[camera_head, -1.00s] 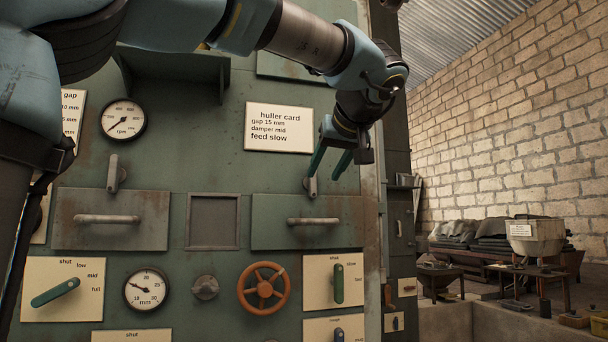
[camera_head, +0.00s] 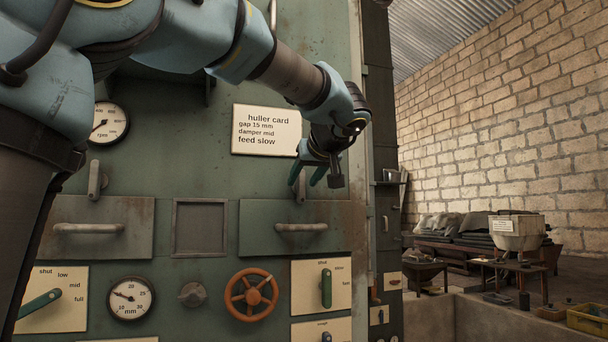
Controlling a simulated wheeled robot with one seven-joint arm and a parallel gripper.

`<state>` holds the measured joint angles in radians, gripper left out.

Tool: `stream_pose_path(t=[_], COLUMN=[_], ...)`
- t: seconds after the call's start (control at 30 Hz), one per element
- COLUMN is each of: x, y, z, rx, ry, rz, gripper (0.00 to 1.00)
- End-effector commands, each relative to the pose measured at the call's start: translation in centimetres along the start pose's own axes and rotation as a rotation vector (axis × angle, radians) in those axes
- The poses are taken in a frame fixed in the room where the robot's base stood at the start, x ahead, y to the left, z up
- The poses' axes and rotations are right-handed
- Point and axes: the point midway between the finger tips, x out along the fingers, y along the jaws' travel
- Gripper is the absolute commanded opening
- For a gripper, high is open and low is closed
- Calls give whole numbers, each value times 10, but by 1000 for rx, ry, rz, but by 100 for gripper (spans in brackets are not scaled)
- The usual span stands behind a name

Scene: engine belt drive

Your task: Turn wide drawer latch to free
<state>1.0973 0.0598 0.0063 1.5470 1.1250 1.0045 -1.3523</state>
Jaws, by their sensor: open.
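Two grey drawers sit side by side in the green machine front, a left drawer (camera_head: 120,242) and a right drawer (camera_head: 330,240), each with a bar handle. I cannot tell surely which is the wide one. An upright grey latch (camera_head: 96,179) stands above the left drawer. Another latch (camera_head: 300,191) is above the right drawer, its upper part hidden by my fingers.
A huller card (camera_head: 266,130) is fixed left of my gripper. Below the drawers are a gauge (camera_head: 130,298), a grey knob (camera_head: 192,294), an orange handwheel (camera_head: 251,295) and lever plates (camera_head: 321,286). Tables and sacks stand at the right, away from the machine.

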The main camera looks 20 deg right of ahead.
Motion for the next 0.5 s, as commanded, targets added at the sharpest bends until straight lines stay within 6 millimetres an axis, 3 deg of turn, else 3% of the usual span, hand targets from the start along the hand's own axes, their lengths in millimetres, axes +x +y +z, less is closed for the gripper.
stream_pose_path(t=[0.27, 0.5], x=[2, 2], y=[0, 0], z=[0, 0], rx=[0, 0], ry=[0, 0], rz=[0, 0], gripper=[51, 25])
